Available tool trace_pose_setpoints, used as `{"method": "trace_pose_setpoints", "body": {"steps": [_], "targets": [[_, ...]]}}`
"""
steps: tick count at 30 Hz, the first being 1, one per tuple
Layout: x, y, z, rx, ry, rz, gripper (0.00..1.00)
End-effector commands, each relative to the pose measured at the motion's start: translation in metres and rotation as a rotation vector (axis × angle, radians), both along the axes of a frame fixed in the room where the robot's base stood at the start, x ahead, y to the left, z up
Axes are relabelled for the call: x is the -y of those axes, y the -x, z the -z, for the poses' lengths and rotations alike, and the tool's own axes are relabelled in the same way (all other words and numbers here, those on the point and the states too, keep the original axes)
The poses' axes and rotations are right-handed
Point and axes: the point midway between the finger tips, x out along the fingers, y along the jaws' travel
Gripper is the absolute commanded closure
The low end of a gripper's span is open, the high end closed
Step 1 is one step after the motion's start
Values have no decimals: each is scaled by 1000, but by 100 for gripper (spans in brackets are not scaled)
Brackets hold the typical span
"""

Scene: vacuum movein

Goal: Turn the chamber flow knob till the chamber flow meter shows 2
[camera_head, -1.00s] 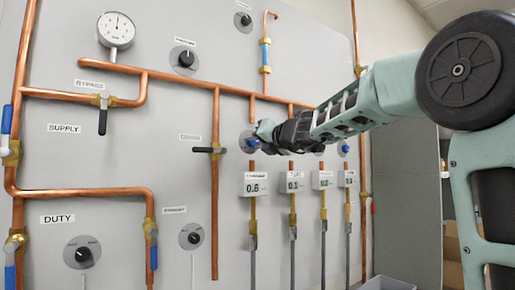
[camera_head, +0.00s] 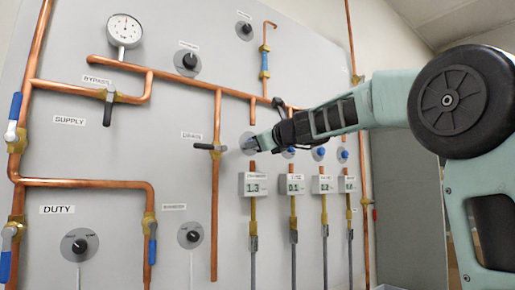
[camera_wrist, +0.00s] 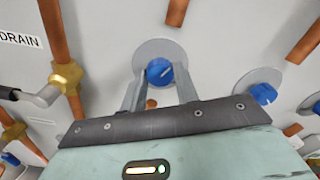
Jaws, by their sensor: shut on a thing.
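The chamber flow meter (camera_head: 255,184) is the leftmost of the white meter boxes on the panel, and it reads 1.3. The chamber flow knob (camera_wrist: 160,71) is blue with a pale pointer mark and sits on a round grey plate (camera_wrist: 162,46) above that meter. My gripper (camera_head: 253,145) reaches in from the right and is shut on the knob. In the wrist view its two fingers flank the knob left and right. In the head view the gripper mostly hides the knob.
Other blue knobs (camera_head: 320,153) and meters (camera_head: 323,184) stand close on the right. The drain valve with its dark handle (camera_head: 209,147) is just left of my gripper. Copper pipes (camera_head: 217,230) run up and across the panel.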

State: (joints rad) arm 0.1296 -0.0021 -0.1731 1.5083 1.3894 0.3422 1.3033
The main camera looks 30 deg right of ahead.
Motion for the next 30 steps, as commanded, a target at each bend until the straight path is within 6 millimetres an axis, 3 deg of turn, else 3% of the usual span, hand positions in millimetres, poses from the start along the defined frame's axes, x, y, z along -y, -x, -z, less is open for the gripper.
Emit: {"method": "trace_pose_setpoints", "body": {"steps": [30], "targets": [[0,-1,6,29,966,-1,92]]}}
